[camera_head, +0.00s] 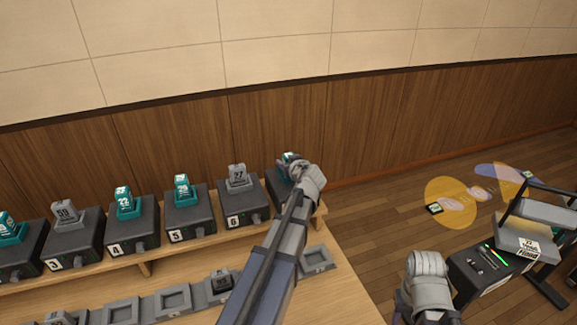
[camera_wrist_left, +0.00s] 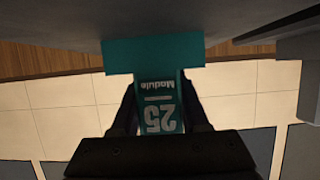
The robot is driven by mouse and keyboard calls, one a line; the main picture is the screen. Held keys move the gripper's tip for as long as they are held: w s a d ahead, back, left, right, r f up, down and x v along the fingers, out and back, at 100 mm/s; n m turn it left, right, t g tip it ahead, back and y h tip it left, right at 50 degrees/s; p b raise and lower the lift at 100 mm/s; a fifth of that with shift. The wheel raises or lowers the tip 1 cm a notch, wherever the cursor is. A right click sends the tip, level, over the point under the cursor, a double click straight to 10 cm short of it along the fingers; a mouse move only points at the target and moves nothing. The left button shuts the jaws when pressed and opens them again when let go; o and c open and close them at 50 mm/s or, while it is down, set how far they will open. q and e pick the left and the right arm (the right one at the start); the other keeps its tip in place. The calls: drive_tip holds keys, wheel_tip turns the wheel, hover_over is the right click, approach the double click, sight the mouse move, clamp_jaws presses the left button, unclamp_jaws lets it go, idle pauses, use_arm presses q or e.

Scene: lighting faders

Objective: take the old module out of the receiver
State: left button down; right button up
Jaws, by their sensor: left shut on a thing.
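A teal module (camera_head: 289,157) marked 25 is at the rightmost receiver (camera_head: 277,188) on the raised shelf. My left gripper (camera_head: 297,168) is over that receiver, and its hand hides most of the module and part of the receiver. In the left wrist view the fingers (camera_wrist_left: 158,100) are shut on either side of the narrow part of the teal module (camera_wrist_left: 160,118). The module's wide base lies against the grey receiver body (camera_wrist_left: 150,20); I cannot tell whether it is seated or slightly lifted. My right gripper (camera_head: 428,298) is at the lower right, its fingers not clear.
Other receivers with teal or grey modules line the shelf to the left, such as receiver 6 (camera_head: 243,204). A lower row of grey trays (camera_head: 173,299) has some empty places. A black cart (camera_head: 487,262) with tools stands at the right.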

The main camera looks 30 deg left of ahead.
use_arm(q)
drive_tip(key=shift+r, duration=0.1)
wheel_tip(320, 180, up, 10)
drive_tip(key=p, duration=1)
